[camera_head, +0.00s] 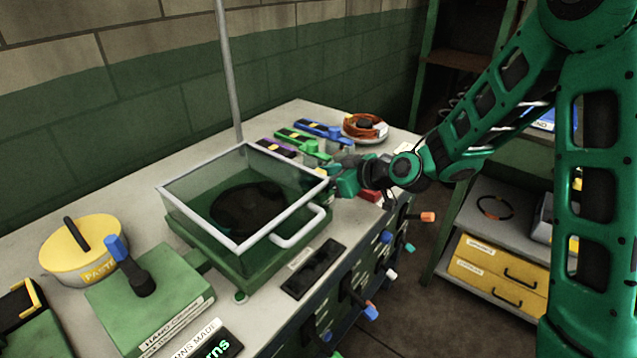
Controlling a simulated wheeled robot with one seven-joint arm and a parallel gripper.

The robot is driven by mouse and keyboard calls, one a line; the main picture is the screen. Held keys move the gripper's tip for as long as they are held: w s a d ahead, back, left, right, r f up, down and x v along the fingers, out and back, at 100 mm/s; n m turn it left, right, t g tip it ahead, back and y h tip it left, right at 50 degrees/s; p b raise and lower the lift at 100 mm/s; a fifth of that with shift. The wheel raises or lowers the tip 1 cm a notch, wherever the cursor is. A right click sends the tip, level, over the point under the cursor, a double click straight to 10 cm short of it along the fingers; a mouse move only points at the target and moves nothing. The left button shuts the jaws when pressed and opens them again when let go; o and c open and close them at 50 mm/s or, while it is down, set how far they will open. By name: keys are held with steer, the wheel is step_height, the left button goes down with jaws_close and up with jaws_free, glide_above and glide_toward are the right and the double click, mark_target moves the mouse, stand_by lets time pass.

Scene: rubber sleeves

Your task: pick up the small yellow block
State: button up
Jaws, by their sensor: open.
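My green arm reaches in from the right, and my gripper (338,178) is low over the bench at the right rear corner of the glass-walled box. The gripper is open. Its fingertips are small and partly lost against the box and the tools behind. I cannot make out a separate small yellow block. Small yellow patches show on the purple tool (277,148), the green tool (297,138) and the blue tool (322,129) behind the gripper. Whether anything lies between the jaws is hidden.
The glass-walled box (176,205) stands mid-bench, close beside my gripper. A coil of orange cable (365,126) lies at the bench's far end. Coloured handles stick out from the bench front.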

steer(key=c, duration=1.1)
steer(key=shift+c, duration=0.2)
steer(key=shift+r, duration=0.15)
